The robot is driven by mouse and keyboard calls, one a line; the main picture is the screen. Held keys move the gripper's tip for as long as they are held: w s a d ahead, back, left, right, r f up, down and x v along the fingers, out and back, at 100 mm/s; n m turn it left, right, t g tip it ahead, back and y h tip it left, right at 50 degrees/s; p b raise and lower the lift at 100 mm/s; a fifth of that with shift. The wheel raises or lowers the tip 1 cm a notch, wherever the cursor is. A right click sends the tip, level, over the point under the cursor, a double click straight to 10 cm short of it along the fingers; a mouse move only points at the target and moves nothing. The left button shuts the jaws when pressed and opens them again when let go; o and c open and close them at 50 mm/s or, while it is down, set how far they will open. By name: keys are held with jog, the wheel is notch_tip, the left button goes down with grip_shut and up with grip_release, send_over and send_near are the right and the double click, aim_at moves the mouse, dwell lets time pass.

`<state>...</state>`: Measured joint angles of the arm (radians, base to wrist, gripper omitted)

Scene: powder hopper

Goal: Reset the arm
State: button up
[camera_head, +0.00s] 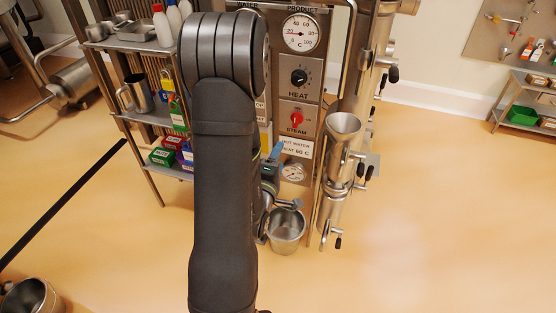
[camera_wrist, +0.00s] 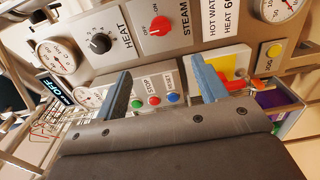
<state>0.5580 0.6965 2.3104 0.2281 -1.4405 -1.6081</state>
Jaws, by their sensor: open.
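My arm (camera_head: 225,180) reaches forward through the middle of the head view and hides much of the panel behind it. My gripper (camera_wrist: 162,85) is open and empty in the wrist view, its two blue-grey fingers well apart in front of the control panel. Between the fingers are STOP and RESET labels with green, red and blue buttons (camera_wrist: 154,100). In the head view only part of the gripper (camera_head: 272,165) shows past the arm, near the lower panel. I cannot tell its exact distance from the panel.
The panel has a black HEAT knob (camera_head: 299,77) and a red STEAM knob (camera_head: 297,119). A steel funnel and pipe (camera_head: 343,125) with black-handled valves stand close on the right. A steel bucket (camera_head: 286,232) is below. A shelf (camera_head: 150,125) stands left. The right floor is clear.

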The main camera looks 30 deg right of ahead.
aim_at(294, 123)
dwell(0.4)
jog(key=x, duration=1.7)
jog(key=shift+w+d+f, duration=0.1)
jog(key=shift+w+d, duration=0.05)
jog(key=shift+d, duration=0.05)
jog(key=shift+m, duration=0.3)
jog(key=m, duration=0.3)
jog(key=shift+m, duration=0.4)
jog(key=m, duration=0.8)
jog(key=shift+m, duration=2.3)
